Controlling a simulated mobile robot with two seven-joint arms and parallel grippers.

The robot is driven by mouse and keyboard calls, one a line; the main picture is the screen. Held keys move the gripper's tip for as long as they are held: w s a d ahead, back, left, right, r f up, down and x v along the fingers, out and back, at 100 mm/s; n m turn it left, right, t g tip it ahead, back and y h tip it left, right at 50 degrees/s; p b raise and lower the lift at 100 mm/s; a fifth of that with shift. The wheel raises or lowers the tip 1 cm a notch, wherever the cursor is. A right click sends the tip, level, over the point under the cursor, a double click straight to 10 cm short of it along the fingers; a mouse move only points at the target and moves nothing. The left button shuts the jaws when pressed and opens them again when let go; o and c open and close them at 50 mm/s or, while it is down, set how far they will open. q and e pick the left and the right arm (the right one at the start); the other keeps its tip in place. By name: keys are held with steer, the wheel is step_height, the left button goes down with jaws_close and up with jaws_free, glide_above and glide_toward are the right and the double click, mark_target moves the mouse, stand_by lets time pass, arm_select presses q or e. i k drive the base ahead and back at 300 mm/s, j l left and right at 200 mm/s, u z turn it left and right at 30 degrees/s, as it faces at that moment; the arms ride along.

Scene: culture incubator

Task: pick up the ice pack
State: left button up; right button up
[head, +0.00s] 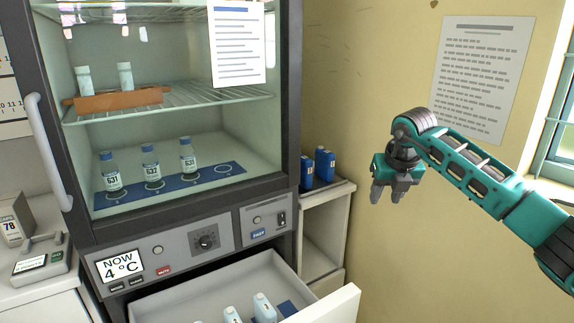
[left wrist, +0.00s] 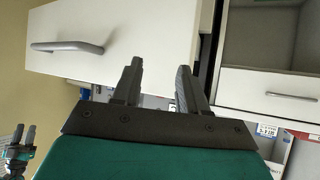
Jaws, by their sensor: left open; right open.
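Two upright blue blocks, which look like ice packs, stand side by side on a dark tray right of the incubator: a nearer one (head: 306,172) and a farther one (head: 325,165). My right gripper (head: 386,194) is open and empty, pointing down in the air to their right, clear of both. My left gripper (left wrist: 160,68) shows only in the left wrist view, open, with nothing seen between its fingers and a white drawer front (left wrist: 120,45) beyond them. My right gripper also shows at that view's left edge (left wrist: 22,136).
The incubator's glass door (head: 170,110) looks shut, with bottles inside. Below it, a drawer (head: 215,292) is pulled out with white-topped items in it. A white shelf unit (head: 325,222) stands under the blue blocks. A device (head: 38,262) sits on the left counter.

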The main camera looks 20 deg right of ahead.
mark_target(307, 164)
steer(key=i+l+u, duration=0.15)
steer(key=l+u, duration=0.3)
steer(key=l, duration=0.25)
steer(key=i+l+u, duration=0.1)
steer(key=l+u, duration=0.35)
steer(key=l, duration=0.3)
steer(key=i+l+u, duration=0.15)
steer(key=l, duration=0.2)
